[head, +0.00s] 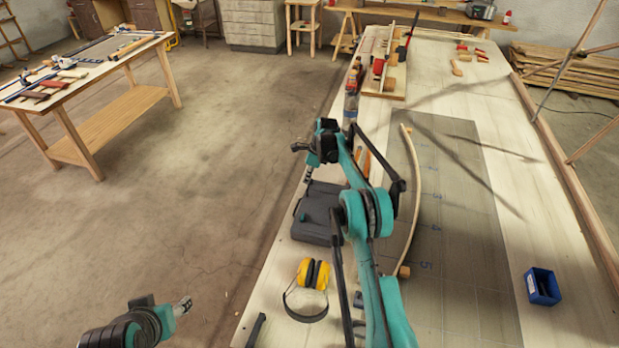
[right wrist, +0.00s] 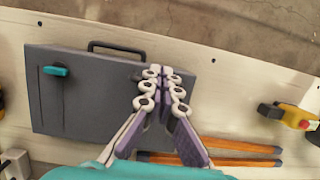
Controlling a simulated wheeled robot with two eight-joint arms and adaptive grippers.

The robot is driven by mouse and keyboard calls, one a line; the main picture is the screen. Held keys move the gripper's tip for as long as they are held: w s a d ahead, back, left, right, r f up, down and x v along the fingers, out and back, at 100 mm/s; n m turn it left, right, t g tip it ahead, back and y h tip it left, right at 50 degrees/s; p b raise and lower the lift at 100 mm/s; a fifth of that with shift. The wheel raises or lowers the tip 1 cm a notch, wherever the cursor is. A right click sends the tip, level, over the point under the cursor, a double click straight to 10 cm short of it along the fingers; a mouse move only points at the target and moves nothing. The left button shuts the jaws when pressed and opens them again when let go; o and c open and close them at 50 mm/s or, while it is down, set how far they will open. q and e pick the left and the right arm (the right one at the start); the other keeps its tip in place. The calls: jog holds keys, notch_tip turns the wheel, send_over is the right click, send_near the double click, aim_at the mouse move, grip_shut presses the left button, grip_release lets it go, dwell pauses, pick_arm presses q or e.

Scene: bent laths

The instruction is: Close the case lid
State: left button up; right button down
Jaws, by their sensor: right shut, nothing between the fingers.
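The dark grey case (head: 318,212) lies flat on the left part of the workbench. In the right wrist view the case (right wrist: 88,105) shows a flat grey top, a black handle and a teal latch (right wrist: 56,71). The lid looks down flat; no open inside shows. My right gripper (head: 308,176) is above the far end of the case. In the right wrist view its fingers (right wrist: 161,72) are together and empty, over the case's right part near the handle side; contact cannot be told. My left gripper (head: 184,305) is off the bench, low at left, its jaws unclear.
Yellow earmuffs (head: 313,275) lie just nearer than the case. Orange-handled tools (right wrist: 225,155) lie beside it. A bent lath (head: 413,190) runs along the numbered dark mat (head: 465,220). A blue box (head: 542,286) stands at right.

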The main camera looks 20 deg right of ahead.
jog(key=shift+w+a+f, duration=0.1)
jog(key=shift+f, duration=0.2)
dwell(0.4)
jog(key=v, duration=1.2)
jog(key=s+a+r+n+t+h+b, duration=0.1)
jog(key=s+a+r+n+b, duration=0.3)
jog(key=s+r+n, duration=0.3)
jog(key=s+a+f+n+t+b, duration=0.15)
jog(key=s+n, duration=0.25)
jog(key=s, duration=0.4)
jog(key=s+a+f+n+h+b, duration=0.1)
jog(key=s+a+n+b, duration=0.2)
jog(key=s, duration=0.5)
jog(key=s+a+f+n+t+b, duration=0.15)
jog(key=s+n, duration=0.25)
jog(key=s, duration=0.4)
jog(key=s+a+f+n+t+b, duration=0.1)
jog(key=s+f+n+b, duration=0.2)
jog(key=s+f+n, duration=0.3)
jog(key=s+f, duration=0.3)
jog(key=s, duration=0.3)
jog(key=shift+s+a+f+n, duration=0.15)
jog(key=shift+a+f+n, duration=0.15)
jog(key=shift+f+n, duration=0.1)
